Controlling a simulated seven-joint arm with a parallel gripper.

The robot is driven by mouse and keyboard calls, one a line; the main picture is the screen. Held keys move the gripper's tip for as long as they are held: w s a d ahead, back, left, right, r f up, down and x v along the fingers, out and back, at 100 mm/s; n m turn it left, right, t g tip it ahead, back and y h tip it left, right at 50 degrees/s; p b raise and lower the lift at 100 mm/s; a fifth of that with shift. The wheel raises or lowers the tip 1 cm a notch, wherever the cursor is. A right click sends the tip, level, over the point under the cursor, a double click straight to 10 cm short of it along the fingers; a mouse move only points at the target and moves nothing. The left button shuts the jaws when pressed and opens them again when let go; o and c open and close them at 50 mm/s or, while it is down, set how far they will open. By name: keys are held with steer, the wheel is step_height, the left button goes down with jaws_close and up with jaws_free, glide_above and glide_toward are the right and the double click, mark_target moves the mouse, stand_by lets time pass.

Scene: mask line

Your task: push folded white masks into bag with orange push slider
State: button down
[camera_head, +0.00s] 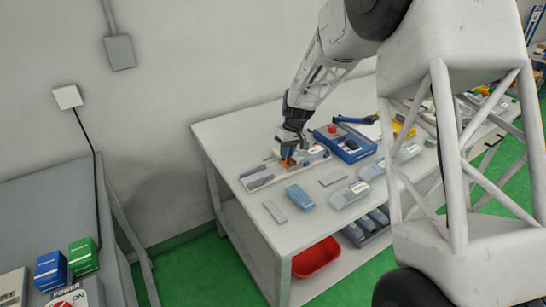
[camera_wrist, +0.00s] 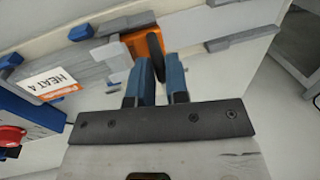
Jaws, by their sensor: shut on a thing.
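The orange push slider (camera_head: 287,162) sits on the rail fixture on the white table. In the wrist view, the orange slider (camera_wrist: 141,42) has a dark upright handle. My gripper (camera_head: 289,150) is over the slider, with its blue fingers (camera_wrist: 160,62) closed around that handle. A pale piece (camera_wrist: 112,55) lies left of the slider in the wrist view; I cannot tell whether it is the folded white masks. I cannot make out a bag mouth at the fixture. A blue-grey packet (camera_head: 300,196) lies on the table in front of it.
Flat grey plates (camera_head: 275,211) and more packets (camera_head: 349,194) lie nearer the table's front. A red bin (camera_head: 316,257) is on the lower shelf.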

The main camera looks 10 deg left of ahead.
steer(key=shift+w+d+r, duration=0.1)
steer(key=shift+w+d, duration=0.85)
steer(key=c, duration=1.1)
jaws_free()
steer(key=shift+r, duration=0.1)
steer(key=shift+w+d+r, duration=0.2)
steer(key=shift+r, duration=1.05)
steer(key=shift+w+d+r, duration=0.15)
steer(key=shift+r, duration=1.05)
steer(key=shift+w+d+r, duration=0.2)
steer(key=shift+r, duration=1.05)
steer(key=shift+d+r, duration=0.1)
